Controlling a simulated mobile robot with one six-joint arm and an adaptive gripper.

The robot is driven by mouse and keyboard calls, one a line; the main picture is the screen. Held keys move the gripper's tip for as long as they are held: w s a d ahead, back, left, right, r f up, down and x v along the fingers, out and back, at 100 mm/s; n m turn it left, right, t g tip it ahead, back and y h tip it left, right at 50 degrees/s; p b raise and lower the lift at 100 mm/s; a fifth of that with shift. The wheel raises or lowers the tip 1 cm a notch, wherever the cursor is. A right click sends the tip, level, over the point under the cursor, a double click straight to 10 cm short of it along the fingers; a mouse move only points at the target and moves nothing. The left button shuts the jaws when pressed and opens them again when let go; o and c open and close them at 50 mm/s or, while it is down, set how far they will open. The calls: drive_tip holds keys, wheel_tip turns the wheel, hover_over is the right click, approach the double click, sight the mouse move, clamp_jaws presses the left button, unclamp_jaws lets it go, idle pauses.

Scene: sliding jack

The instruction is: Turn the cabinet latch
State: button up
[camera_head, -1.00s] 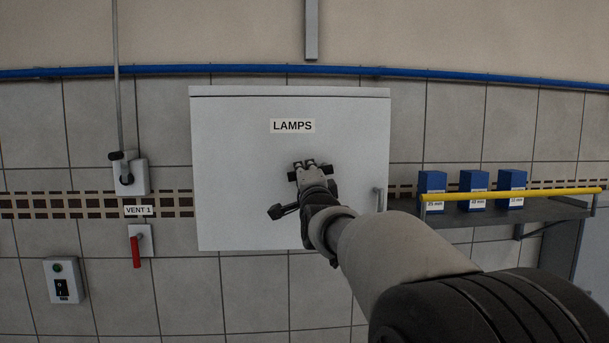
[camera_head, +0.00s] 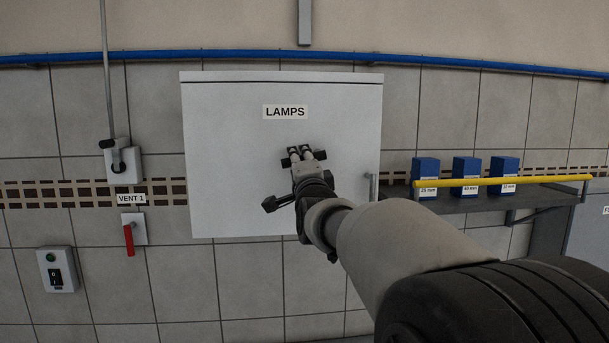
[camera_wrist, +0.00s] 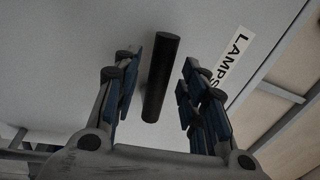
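The white cabinet (camera_head: 230,150) with the "LAMPS" label (camera_head: 285,112) hangs on the wall and its door looks shut. My gripper (camera_head: 303,154) is in front of the door, below the label, and hides the door behind it. In the wrist view a dark, straight bar (camera_wrist: 162,75), which looks like the latch handle, stands between my gripper's (camera_wrist: 160,72) spread fingers. Gaps show on both sides of the bar, so the gripper is open around it and not clamped. Whether the fingers reach past the bar in depth is unclear.
A grey upright pull handle (camera_head: 372,188) sits at the door's right edge. A shelf (camera_head: 470,204) with blue boxes (camera_head: 466,170) and a yellow rail (camera_head: 500,182) is at right. A red lever (camera_head: 129,240) and a switch box (camera_head: 57,271) are at left.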

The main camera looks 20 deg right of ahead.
drive_tip(key=v, duration=1)
drive_tip(key=s+a+f+n+g+y+b, duration=0.1)
drive_tip(key=s+a+f+n+g+b, duration=0.15)
drive_tip(key=f, duration=0.45)
drive_tip(key=s+a+f+n+g+y+b, duration=0.2)
drive_tip(key=s+a+f+n, duration=0.15)
drive_tip(key=f, duration=0.35)
drive_tip(key=s+a+f+n+g+b, duration=0.2)
drive_tip(key=s+f+n+g, duration=0.1)
drive_tip(key=s+f, duration=0.6)
drive_tip(key=s+a+f+n+g+y+b, duration=0.1)
drive_tip(key=s+a+f+n+g+b, duration=0.1)
drive_tip(key=s+f, duration=0.7)
drive_tip(key=s+a+f+n+g+b, duration=0.2)
drive_tip(key=s+f+n+g, duration=0.3)
drive_tip(key=s+f+n, duration=0.3)
wheel_tip(320, 180, down, 2)
drive_tip(key=shift+s+a+f+y+b, duration=0.2)
drive_tip(key=shift+s+y+b, duration=0.2)
drive_tip(key=shift+s+b, duration=0.45)
drive_tip(key=shift+s+g, duration=0.1)
drive_tip(key=shift+g, duration=0.15)
drive_tip(key=shift+c, duration=0.4)
